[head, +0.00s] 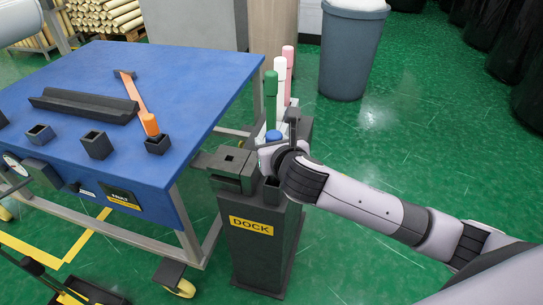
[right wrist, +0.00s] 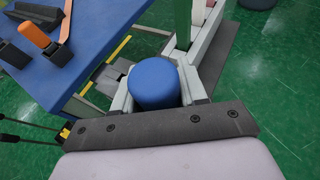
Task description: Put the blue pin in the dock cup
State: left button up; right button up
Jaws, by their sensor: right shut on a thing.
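The blue pin (head: 273,135) shows only its rounded blue top in the head view, beside the black and yellow-labelled dock stand (head: 259,245). In the right wrist view the blue pin (right wrist: 154,84) sits between the two pale fingers of my right gripper (right wrist: 156,72). My right gripper (head: 271,150) is shut on it, above the dock's upper right part. A dark square cup (head: 270,189) at the dock top is partly hidden by my wrist. The pin's lower end is hidden, so I cannot tell what it touches. My left gripper is not in view.
Green (head: 271,83), white (head: 280,75) and pink (head: 288,60) pins stand just behind the gripper. A blue table (head: 190,75) with an orange pin (head: 151,124) in a dark cup is left. A grey bin (head: 351,50) stands behind.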

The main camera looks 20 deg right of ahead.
notch_tip(320, 180, down, 3)
jog(key=shift+b, duration=0.35)
jog(key=o, duration=1.2)
jog(key=shift+f, duration=0.2)
